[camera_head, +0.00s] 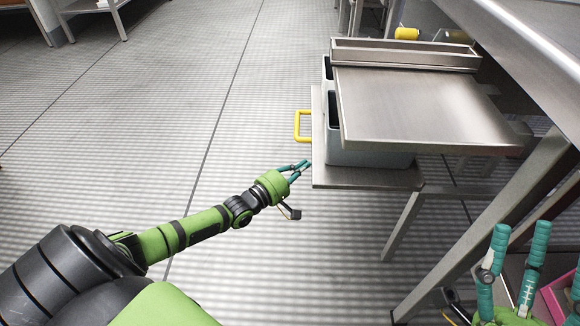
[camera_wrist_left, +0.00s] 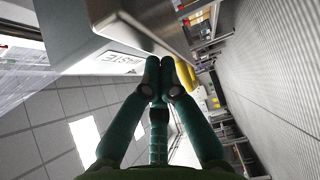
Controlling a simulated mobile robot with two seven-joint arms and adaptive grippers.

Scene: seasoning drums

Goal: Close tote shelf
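The tote shelf (camera_head: 365,178) is a low steel shelf that sticks out from under the steel worktop. A yellow handle (camera_head: 298,126) is on its left edge. A grey-blue tote (camera_head: 370,158) stands on it, mostly hidden under a steel plate. My left gripper (camera_head: 303,167) is just left of the shelf's near corner, below the handle, apart from it. In the left wrist view its fingertips (camera_wrist_left: 158,66) are together with nothing visible between them; a yellow part (camera_wrist_left: 187,76) shows behind them. My right gripper (camera_head: 530,262) is at the lower right, fingers spread and empty.
A flat steel plate (camera_head: 415,112) and a long steel tray (camera_head: 405,54) overhang the tote. The steel worktop (camera_head: 535,45) and a slanted leg (camera_head: 500,225) stand at right. A pink object (camera_head: 560,297) is near my right gripper. The floor at left is clear.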

